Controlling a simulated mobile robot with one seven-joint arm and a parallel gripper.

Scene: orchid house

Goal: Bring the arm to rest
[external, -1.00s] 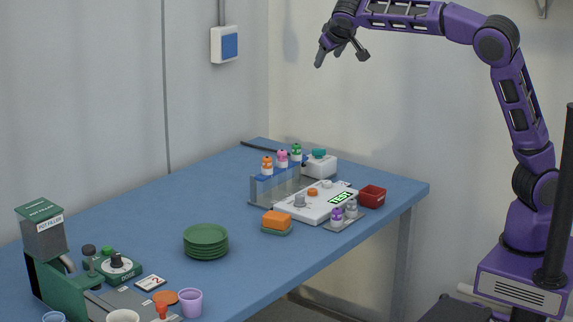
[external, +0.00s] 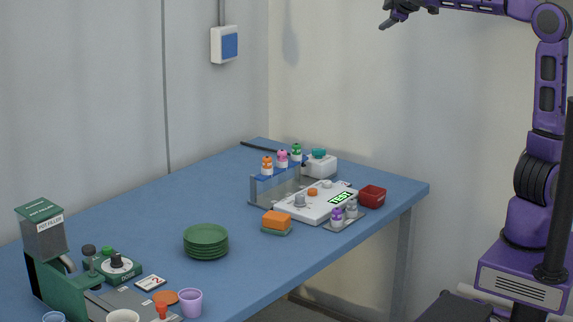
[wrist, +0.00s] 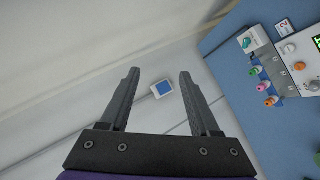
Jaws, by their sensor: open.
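My gripper (external: 391,20) is high above the far right part of the blue table, at the top edge of the external view. In the wrist view my gripper (wrist: 157,100) has its two dark fingers spread apart, with nothing between them but the wall behind. It is clear of every object. My purple arm reaches up from its base at the right and then left across the top, partly cut off by the picture's upper edge.
The air around my gripper is free.

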